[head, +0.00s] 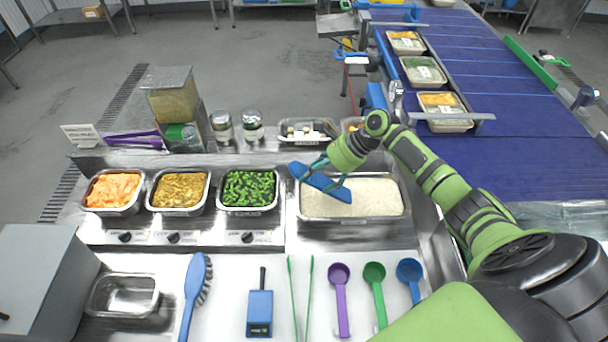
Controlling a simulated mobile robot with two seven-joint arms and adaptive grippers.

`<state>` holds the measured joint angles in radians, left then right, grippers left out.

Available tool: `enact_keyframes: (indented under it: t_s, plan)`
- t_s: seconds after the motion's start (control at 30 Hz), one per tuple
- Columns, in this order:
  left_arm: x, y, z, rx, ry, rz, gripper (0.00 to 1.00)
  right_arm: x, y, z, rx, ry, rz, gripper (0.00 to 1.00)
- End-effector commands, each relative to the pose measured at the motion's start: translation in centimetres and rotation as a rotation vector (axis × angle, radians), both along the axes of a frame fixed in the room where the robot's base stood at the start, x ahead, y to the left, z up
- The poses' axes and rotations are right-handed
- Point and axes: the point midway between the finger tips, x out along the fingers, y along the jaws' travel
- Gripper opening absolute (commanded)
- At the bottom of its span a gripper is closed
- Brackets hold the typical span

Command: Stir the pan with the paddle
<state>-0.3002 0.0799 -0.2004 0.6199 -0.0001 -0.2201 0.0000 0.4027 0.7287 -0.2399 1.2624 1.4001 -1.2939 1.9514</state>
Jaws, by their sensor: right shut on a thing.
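The rice pan (390,217) is a wide metal pan filled with white rice, set in the counter right of the middle. The blue paddle (322,184) is tilted, over the left rear part of the pan. Its lower right end is at or just above the rice; I cannot tell whether it touches. My right gripper (322,161) is shut on the paddle, at the pan's rear left. My arm comes in from the right and hides part of the pan's back edge. My left gripper is not in view.
Pans of orange pieces (113,191), yellow food (180,190) and green vegetables (248,190) sit to the left. In front lie a blue brush (195,290), tongs (300,295), and purple (340,290), green (375,285) and blue scoops (409,272). A conveyor (500,80) carries filled trays at the back right.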

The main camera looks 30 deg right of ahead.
Motion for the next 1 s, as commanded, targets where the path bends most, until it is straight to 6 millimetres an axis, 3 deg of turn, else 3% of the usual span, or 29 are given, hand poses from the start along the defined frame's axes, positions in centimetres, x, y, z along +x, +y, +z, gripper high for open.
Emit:
enact_keyframes:
  t_s: [0.2, 0.37, 1.0]
  plan:
    - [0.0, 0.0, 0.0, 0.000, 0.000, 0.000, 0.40, -1.1, -2.1, 0.0, 0.000, 0.000, -0.001, 0.42]
    - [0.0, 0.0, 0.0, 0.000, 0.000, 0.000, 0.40, -1.3, -2.4, 0.0, 0.001, -0.001, 0.001, 0.42]
    - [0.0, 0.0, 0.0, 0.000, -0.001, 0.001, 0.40, 1.5, 2.6, 0.1, 0.001, -0.002, 0.001, 0.42]
